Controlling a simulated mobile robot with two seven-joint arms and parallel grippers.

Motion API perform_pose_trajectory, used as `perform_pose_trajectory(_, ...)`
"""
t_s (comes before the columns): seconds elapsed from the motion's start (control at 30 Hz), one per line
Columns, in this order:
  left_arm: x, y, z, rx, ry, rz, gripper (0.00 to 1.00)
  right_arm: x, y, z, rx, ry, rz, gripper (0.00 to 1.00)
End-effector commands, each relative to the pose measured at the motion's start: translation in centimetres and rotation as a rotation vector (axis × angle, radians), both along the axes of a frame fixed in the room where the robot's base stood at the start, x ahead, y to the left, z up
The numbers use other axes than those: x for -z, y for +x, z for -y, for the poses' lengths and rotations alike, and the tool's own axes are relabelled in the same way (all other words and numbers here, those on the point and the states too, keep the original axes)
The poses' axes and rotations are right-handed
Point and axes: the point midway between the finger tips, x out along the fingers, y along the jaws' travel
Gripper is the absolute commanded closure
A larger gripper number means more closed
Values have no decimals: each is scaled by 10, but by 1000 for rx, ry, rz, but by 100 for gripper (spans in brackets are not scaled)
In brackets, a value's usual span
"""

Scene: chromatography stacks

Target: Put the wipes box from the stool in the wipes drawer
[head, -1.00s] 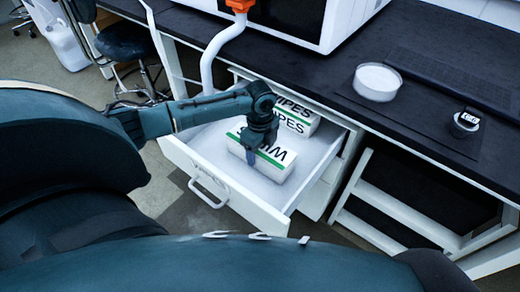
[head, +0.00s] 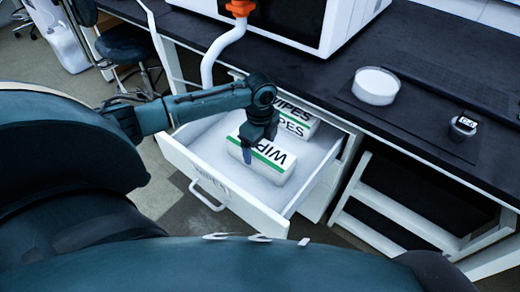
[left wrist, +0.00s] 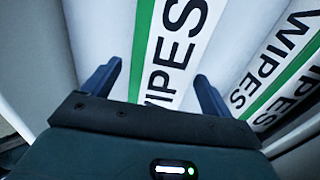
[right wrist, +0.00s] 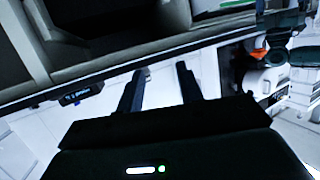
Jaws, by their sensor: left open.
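A white wipes box (head: 275,160) with a green stripe lies in the open wipes drawer (head: 253,214), near its front. My left gripper (head: 247,154) is just above the left part of this box and hides some of it. In the left wrist view the box (left wrist: 178,50) shows between my open left fingers (left wrist: 156,75), with gaps on both sides. More wipes boxes (head: 296,120) sit further back in the drawer. The dark stool (head: 125,45) at the upper left has no box visible on it. My right gripper (right wrist: 160,80) is open and empty, with its fingers apart.
The dark counter (head: 300,65) above the drawer carries a white instrument (head: 330,28), a round white dish (head: 375,86) and a small labelled item (head: 463,125). A white hose (head: 210,58) hangs near the drawer's back left. Open shelving (head: 390,225) stands to the right. The drawer's left side is bare.

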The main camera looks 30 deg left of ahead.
Motion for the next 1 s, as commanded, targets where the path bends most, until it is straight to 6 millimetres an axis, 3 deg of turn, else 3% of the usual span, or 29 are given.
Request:
perform_pose_trajectory(0.03,-16,1,0,1,0,5,15,-7,0,2,5,4,2,64)
perform_pose_trajectory(0.2,-52,1,0,-1,0,4,15,-18,-5,6,23,29,4,64)
perform_pose_trajectory(0.4,-79,1,0,0,-1,2,15,-24,-6,10,41,46,8,64)
perform_pose_trajectory(1.0,-86,1,0,-1,0,1,15,-18,-8,11,50,50,-10,64)
